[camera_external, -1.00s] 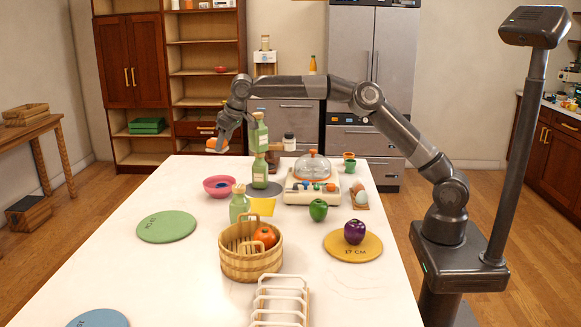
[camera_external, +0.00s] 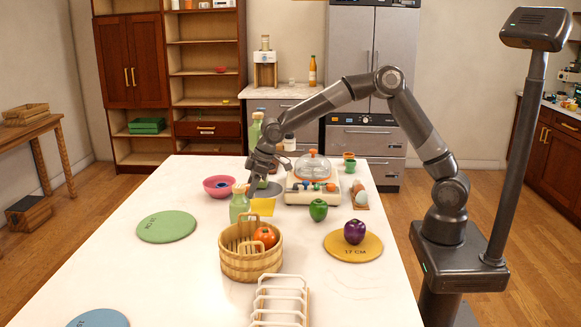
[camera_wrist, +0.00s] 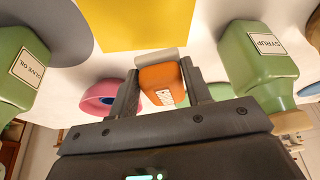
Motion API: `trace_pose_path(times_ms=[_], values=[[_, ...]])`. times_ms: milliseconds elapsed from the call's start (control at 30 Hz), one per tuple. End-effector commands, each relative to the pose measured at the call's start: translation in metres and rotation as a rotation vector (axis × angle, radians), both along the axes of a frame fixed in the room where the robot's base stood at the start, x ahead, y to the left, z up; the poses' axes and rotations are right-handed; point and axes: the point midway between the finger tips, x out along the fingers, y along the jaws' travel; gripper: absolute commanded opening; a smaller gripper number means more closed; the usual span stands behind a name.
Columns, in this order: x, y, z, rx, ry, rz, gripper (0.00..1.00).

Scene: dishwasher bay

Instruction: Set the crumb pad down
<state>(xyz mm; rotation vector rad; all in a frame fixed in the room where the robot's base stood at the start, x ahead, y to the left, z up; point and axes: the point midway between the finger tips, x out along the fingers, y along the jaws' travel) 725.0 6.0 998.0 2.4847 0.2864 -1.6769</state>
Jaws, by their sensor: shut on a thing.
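My gripper (camera_external: 262,176) points down over the far middle of the white table. In the wrist view its two fingers (camera_wrist: 160,88) are shut on an orange block (camera_wrist: 163,80) with a small white label and a grey strip at its far end. I take this block to be the crumb pad. It is hidden behind the gripper in the external view. A flat yellow sheet (camera_wrist: 135,22) lies just ahead of the block; it also shows in the external view (camera_external: 262,206). I cannot tell whether the block touches the table.
Green bottles flank the gripper, labelled olive oil (camera_wrist: 22,80) and syrup (camera_wrist: 260,65). A pink bowl (camera_external: 216,186) and a grey disc (camera_external: 272,190) are close by. A wooden basket (camera_external: 250,262) stands nearer. Free table lies around the green disc (camera_external: 167,226).

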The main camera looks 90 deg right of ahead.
Motion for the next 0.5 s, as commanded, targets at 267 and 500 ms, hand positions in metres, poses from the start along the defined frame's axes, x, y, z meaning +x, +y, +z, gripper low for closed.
trace_pose_path(times_ms=[267,500], values=[[0.013,0.001,0.048,0.006,-0.001,0.340,0.23],[0.016,0.004,0.095,0.008,-0.004,0.665,0.23]])
